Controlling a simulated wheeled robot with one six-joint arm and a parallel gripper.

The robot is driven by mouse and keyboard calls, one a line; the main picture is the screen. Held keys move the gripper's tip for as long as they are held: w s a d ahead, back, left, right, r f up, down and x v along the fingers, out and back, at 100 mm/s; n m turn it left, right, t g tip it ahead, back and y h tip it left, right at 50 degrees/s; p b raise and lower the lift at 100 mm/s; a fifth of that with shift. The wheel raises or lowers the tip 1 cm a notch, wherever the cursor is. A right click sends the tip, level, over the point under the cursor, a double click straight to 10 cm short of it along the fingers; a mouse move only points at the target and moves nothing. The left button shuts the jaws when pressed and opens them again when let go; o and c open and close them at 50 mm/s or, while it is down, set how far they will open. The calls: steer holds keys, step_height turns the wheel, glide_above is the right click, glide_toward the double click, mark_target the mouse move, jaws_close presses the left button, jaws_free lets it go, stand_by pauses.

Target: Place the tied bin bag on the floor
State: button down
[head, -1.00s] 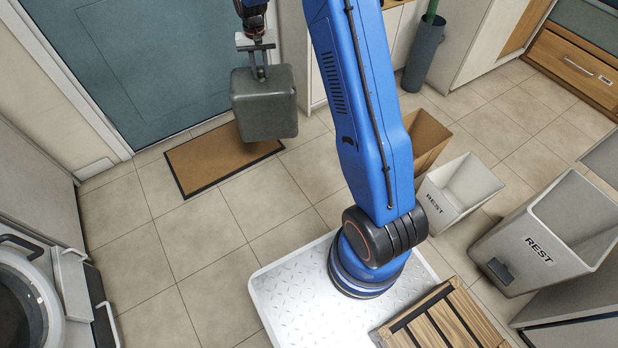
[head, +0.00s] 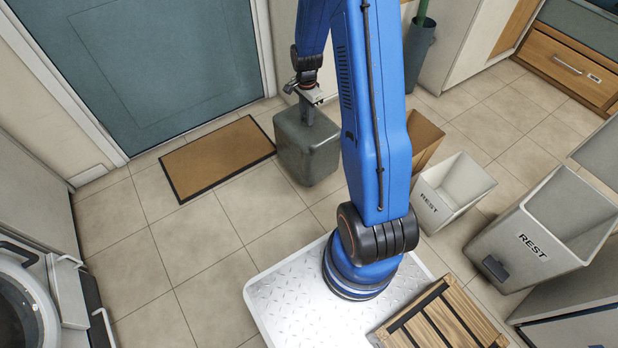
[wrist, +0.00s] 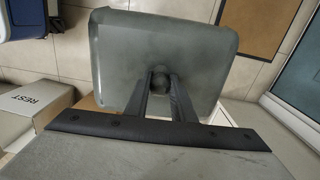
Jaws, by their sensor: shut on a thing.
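The tied bin bag (head: 308,152) is a grey-green, box-shaped bundle with rounded edges. My gripper (head: 308,112) is above it, with its fingers pointing down at the bag's top. In the wrist view the two dark fingers (wrist: 160,92) are shut on a small round knot in the middle of the bag (wrist: 118,50). The bag hangs upright to the right of the brown doormat. The floor (head: 215,235) is pale tile. I cannot tell whether the bag's underside touches it.
The brown doormat (head: 218,157) lies before the blue-grey door (head: 165,60). A small bin marked REST (head: 435,205), a larger REST bin (head: 528,245) and a brown open box (head: 424,135) stand to the right. A washing machine (head: 30,290) is at the lower left. Middle floor tiles are clear.

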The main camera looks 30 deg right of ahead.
steer(key=shift+s+d+f, duration=0.15)
steer(key=shift+s+d, duration=0.05)
steer(key=shift+s, duration=0.15)
steer(key=shift+s+f+m, duration=0.1)
steer(key=shift+f+m, duration=0.15)
steer(key=shift+m, duration=0.05)
step_height(320, 180, down, 10)
steer(key=shift+r, duration=0.25)
steer(key=c, duration=1.5)
jaws_free()
steer(key=shift+f, duration=0.15)
